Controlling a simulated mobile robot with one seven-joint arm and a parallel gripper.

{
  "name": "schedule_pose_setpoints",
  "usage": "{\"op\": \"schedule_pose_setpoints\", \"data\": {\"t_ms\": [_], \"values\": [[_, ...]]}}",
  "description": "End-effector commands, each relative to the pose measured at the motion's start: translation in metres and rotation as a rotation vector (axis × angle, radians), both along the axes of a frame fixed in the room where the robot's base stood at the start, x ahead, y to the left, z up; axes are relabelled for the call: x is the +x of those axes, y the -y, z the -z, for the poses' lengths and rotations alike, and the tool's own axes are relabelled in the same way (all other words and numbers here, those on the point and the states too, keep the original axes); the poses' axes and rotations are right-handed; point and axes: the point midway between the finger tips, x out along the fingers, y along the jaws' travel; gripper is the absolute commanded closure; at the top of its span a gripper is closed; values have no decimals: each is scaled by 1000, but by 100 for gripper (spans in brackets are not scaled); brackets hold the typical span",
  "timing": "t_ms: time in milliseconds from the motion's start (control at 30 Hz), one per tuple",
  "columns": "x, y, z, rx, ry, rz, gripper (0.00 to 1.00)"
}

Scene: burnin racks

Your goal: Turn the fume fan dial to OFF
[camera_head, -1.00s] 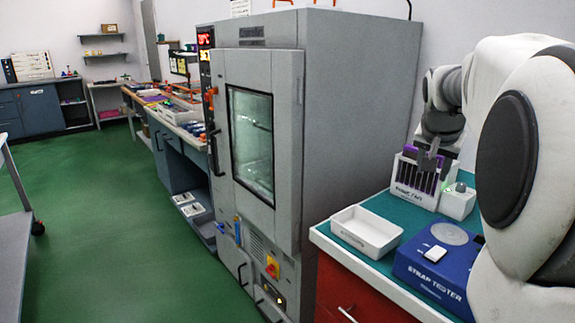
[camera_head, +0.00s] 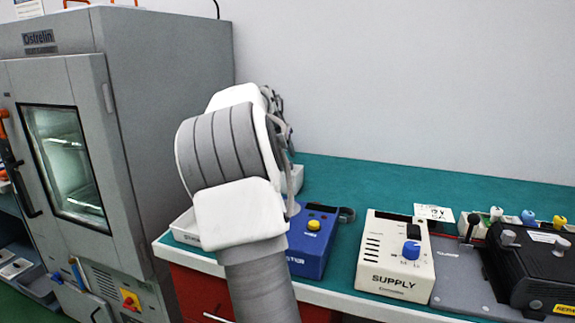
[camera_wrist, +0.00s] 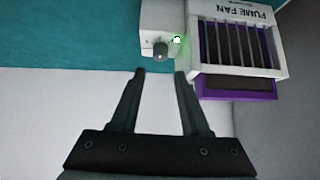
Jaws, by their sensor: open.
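In the wrist view, the white fume fan (camera_wrist: 236,14) with dark slats and a purple edge stands at the upper right, its lettering upside down. A small white control box (camera_wrist: 158,14) sits beside it on the teal bench top. The box carries a dark grey dial (camera_wrist: 160,50) and a lit green lamp (camera_wrist: 177,39). My gripper (camera_wrist: 160,74) is open and empty, its fingertips a little short of the dial and on either side of its line. The dial's pointer setting is too small to read. In the head view my arm hides most of the fan area.
In the head view, a blue tester (camera_head: 312,262), a cream supply box (camera_head: 393,285) and a black device (camera_head: 535,265) stand along the teal bench (camera_head: 365,185). A tall grey oven cabinet (camera_head: 160,90) stands left of the bench.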

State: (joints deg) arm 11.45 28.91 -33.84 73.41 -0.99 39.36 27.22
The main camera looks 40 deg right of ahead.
Motion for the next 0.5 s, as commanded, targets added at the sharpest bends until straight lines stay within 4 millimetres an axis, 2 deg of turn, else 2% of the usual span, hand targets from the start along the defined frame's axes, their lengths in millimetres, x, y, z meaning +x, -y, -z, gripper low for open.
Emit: {"op": "schedule_pose_setpoints", "data": {"t_ms": [33,200,500], "values": [[4,8,11,0,-3,3,54],[16,28,35,0,-3,1,54],[28,46,55,1,-1,-1,54]]}}
